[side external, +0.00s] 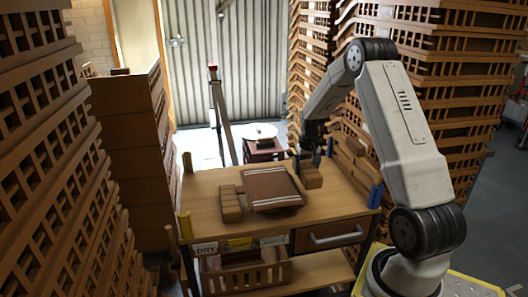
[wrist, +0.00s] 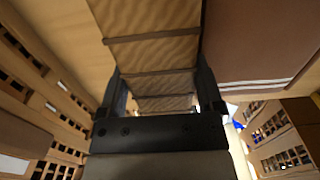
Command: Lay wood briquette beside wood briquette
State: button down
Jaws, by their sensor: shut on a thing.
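My gripper (side external: 311,160) points down over the right part of the wooden table, shut on a light brown wood briquette (side external: 313,180). I cannot tell whether this briquette touches the tabletop. In the wrist view my gripper (wrist: 162,100) has wood-grained surface (wrist: 155,55) crossed by dark lines between and beyond its fingers; I cannot tell where one piece ends there. A row of several wood briquettes (side external: 230,203) lies on the table at the left of a dark brown folded cloth-like item with white stripes (side external: 270,187).
The cloth-like item lies between the held briquette and the left row. Yellow (side external: 187,163) and blue (side external: 375,197) posts rise at the table corners. Tall stacks of wooden crates (side external: 45,150) flank the table. Bare tabletop (side external: 325,222) shows at the front right.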

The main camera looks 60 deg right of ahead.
jog(key=shift+s+d+f, duration=0.15)
jog(key=shift+s+d, duration=0.5)
jog(key=shift+d, duration=0.25)
jog(key=shift+f, duration=0.15)
jog(key=shift+f, duration=2.8)
jog(key=shift+f, duration=0.55)
grip_release()
jog(key=shift+a, duration=0.1)
jog(key=shift+r, duration=0.1)
jog(key=shift+r, duration=1.4)
jog(key=shift+r, duration=3.9)
